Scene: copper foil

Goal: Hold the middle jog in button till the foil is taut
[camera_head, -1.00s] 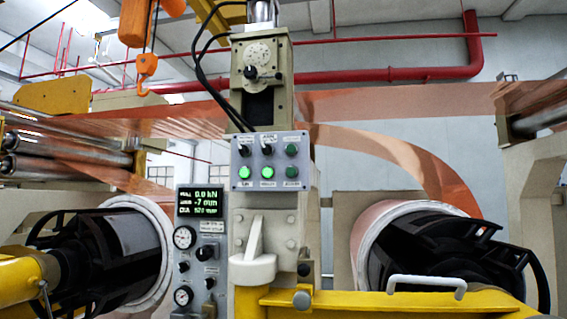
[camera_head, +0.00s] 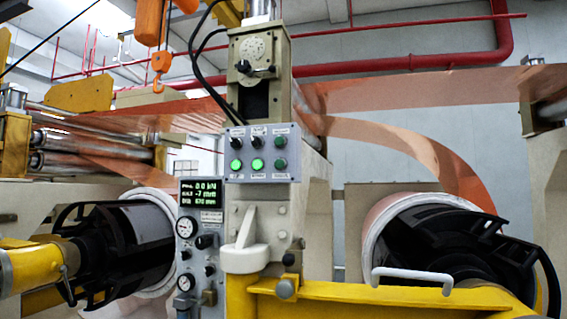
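A grey control panel (camera_head: 262,153) faces me on the front of a cream column. Its lower row has a lit green button at left (camera_head: 236,165), a lit green middle button (camera_head: 257,165) and a darker green button (camera_head: 280,163) at right. Above are two black knobs and another dark green button. The labels are too small to read. The copper foil (camera_head: 400,139) hangs in a loose curve from behind the column down to the right roll (camera_head: 385,222). Another stretch of foil (camera_head: 420,88) runs nearly flat above it. My gripper is not in view.
A display (camera_head: 201,194) with green digits, reading about 0.0 and -7 mm, stands left of the column above gauges and knobs. A white lever (camera_head: 245,250) sits below the panel. Yellow rails (camera_head: 390,305) cross the front. An orange hook (camera_head: 161,65) hangs at upper left.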

